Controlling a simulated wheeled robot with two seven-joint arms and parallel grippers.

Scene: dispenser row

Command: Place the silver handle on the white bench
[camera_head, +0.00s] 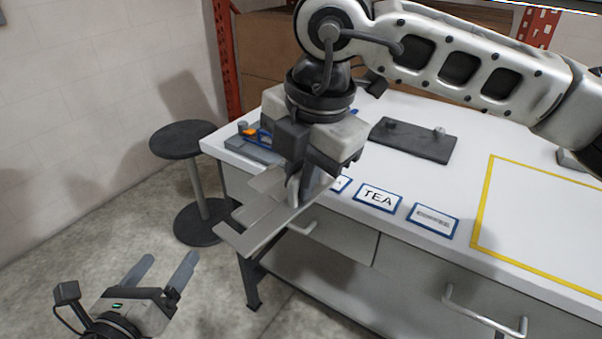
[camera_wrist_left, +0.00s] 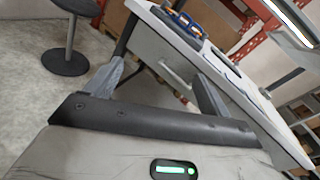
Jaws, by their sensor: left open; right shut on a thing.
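The silver handle (camera_head: 262,222), a flat grey piece with plate-like arms, is held below my right gripper (camera_head: 302,188). That gripper is shut on it and hides part of it. The handle hangs at the front left edge of the white bench (camera_head: 490,135); I cannot tell whether it touches the bench. My left gripper (camera_head: 170,262) is open and empty, low over the floor at the lower left. Its two spread fingers also show in the left wrist view, with the bench (camera_wrist_left: 232,88) beyond them.
A dark round stool (camera_head: 182,140) stands left of the bench. On the bench lie a dark plate (camera_head: 412,140) with small knobs, a TEA card (camera_head: 377,197), another card (camera_head: 433,220) and a yellow-outlined area (camera_head: 483,205). A drawer pull (camera_head: 485,317) juts from the front.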

